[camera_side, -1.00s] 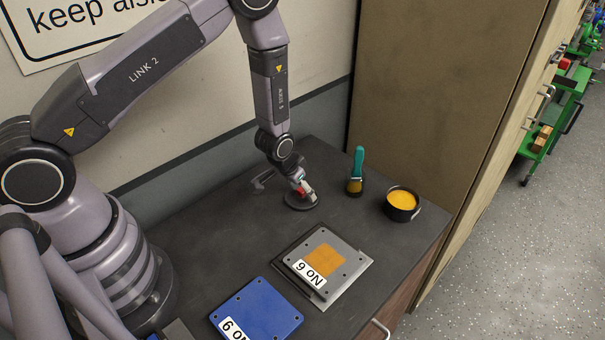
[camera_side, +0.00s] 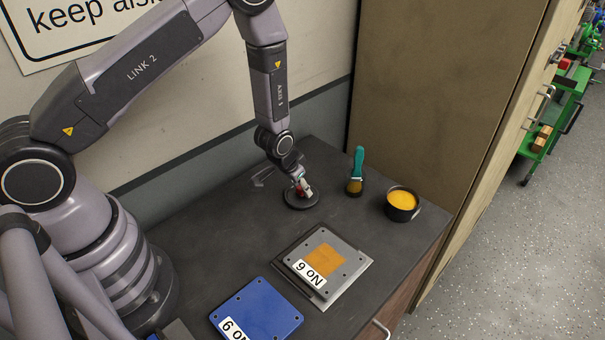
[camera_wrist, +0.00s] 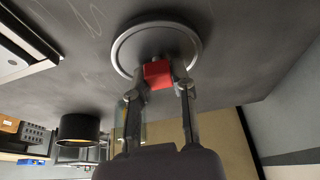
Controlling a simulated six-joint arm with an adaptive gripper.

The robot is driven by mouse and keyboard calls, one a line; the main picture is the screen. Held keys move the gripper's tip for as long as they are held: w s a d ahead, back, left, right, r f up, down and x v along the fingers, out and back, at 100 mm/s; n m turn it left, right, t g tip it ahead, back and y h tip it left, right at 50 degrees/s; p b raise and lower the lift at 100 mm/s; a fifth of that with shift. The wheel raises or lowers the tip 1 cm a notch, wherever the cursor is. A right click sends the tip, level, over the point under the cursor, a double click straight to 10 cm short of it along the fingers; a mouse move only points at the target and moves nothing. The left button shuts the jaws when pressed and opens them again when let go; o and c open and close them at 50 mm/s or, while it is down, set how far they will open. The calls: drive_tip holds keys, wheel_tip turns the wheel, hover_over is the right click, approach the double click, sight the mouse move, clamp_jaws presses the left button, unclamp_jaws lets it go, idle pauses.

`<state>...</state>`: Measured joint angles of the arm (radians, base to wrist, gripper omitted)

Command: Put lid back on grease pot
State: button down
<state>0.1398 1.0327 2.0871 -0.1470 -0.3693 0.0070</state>
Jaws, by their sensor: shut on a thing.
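The grease pot (camera_side: 401,211) is a black round tub of orange-yellow grease, open at the top, near the right end of the bench. In the wrist view the pot (camera_wrist: 78,130) shows at the lower left. The lid (camera_side: 301,201) is a dark grey disc at the back of the bench, left of the brush. In the wrist view the lid (camera_wrist: 124,49) has a pale rim and a red knob (camera_wrist: 158,75). My gripper (camera_side: 304,188) is shut on the red knob, above the lid. I cannot tell whether the lid touches the bench.
A brush with a teal handle (camera_side: 358,165) stands between the lid and the pot. A grey plate with an orange square (camera_side: 325,260) and a blue plate (camera_side: 257,308) lie nearer the front. A brown cabinet (camera_side: 425,100) rises behind the pot.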

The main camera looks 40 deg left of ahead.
wheel_tip(320, 180, up, 9)
drive_tip(key=shift+w+r, duration=0.1)
drive_tip(key=shift+w, duration=0.05)
drive_tip(key=w+a+r+m+h, duration=0.1)
drive_tip(key=w+r+m, duration=0.1)
drive_tip(key=r, duration=0.8)
drive_tip(key=w+a+r+m, duration=0.1)
drive_tip(key=w+r+m, duration=0.1)
drive_tip(key=r, duration=0.7)
drive_tip(key=w+d+f+m+h, duration=0.1)
drive_tip(key=w+d+f, duration=0.4)
drive_tip(key=d+f, duration=0.5)
drive_tip(key=w+d+f+m, duration=0.1)
drive_tip(key=w+d+f, duration=0.3)
drive_tip(key=d+f, duration=0.6)
drive_tip(key=shift+w+d+f, duration=0.1)
drive_tip(key=shift+d+f, duration=0.3)
drive_tip(key=shift+f, duration=0.5)
drive_tip(key=shift+d+f, duration=0.35)
drive_tip(key=shift+f, duration=0.5)
drive_tip(key=shift+f+g, duration=0.15)
drive_tip(key=shift+g, duration=0.15)
drive_tip(key=c, duration=0.9)
unclamp_jaws()
